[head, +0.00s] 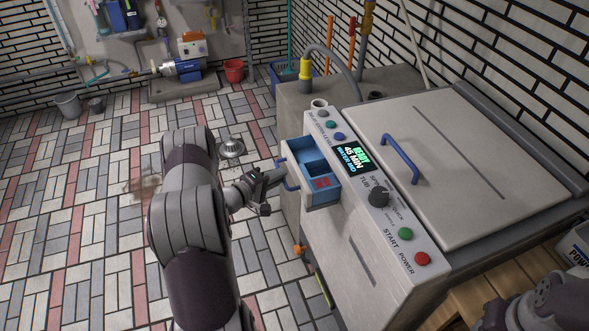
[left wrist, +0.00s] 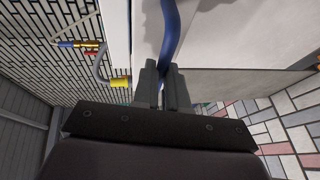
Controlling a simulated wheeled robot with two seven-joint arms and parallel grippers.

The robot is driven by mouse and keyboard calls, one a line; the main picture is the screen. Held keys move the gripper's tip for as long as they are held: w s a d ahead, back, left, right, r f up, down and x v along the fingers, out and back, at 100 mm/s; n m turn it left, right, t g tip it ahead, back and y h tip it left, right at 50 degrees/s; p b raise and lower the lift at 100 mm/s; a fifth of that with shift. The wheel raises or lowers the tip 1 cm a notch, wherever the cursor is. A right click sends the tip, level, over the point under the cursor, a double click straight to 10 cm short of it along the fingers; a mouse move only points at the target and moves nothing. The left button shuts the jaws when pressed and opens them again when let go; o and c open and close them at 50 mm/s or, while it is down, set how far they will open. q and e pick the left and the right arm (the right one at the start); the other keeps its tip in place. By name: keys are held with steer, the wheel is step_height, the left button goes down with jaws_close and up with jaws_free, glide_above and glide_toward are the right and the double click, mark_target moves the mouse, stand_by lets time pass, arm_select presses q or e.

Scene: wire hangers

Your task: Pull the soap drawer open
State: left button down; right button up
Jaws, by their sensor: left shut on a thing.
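The soap drawer (head: 319,193) sticks out from the front left of the washing machine's control panel, with its blue compartments showing from above. Its blue handle (head: 283,178) is on the drawer's front. My left gripper (head: 272,180) is at that handle, shut on it. In the left wrist view the blue handle (left wrist: 171,35) runs down between the two fingers of my left gripper (left wrist: 162,85). The fingers hide the lower part of the handle. My right arm shows only partly at the bottom right; its gripper is out of the head view.
The washing machine lid (head: 450,150) with a blue handle is shut. A start button (head: 405,234) and power button (head: 421,259) sit on the panel. A red bucket (head: 234,71) and a pump (head: 183,69) stand far back. Tiled floor left of the machine is mostly clear, with a drain.

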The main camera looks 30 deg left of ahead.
arm_select(q)
steer(key=s+a, duration=0.4)
steer(key=shift+s, duration=0.35)
steer(key=c, duration=1.6)
jaws_free()
steer(key=shift+w, duration=0.1)
steer(key=o, duration=0.4)
steer(key=shift+o, duration=0.2)
arm_select(e)
steer(key=shift+w+d+r, duration=0.2)
steer(key=shift+w+r, duration=0.1)
arm_select(q)
steer(key=v, duration=1.2)
steer(key=shift+s, duration=0.35)
